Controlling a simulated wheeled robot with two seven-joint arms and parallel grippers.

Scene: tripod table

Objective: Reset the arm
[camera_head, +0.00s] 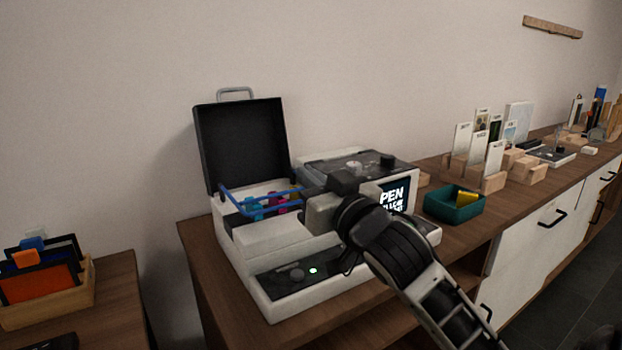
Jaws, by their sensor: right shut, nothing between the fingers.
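My right arm comes in from the lower right, and my right gripper (312,192) is at the right side of an open white case, partly hidden by its own wrist. It is shut with nothing between its fingers. The white case (240,248) has its black lid (240,145) raised. A blue frame (250,213) and small coloured pieces (278,201) show inside the case, left of the gripper. I cannot tell whether the gripper touches the case. My left gripper is not in view.
A device with a lit screen (393,197) stands behind my wrist. A teal tray (440,207) holds a yellow piece. Wooden holders with cards (480,170) stand farther right. A wooden box of framed panels (70,295) is on a separate surface at left, across a gap.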

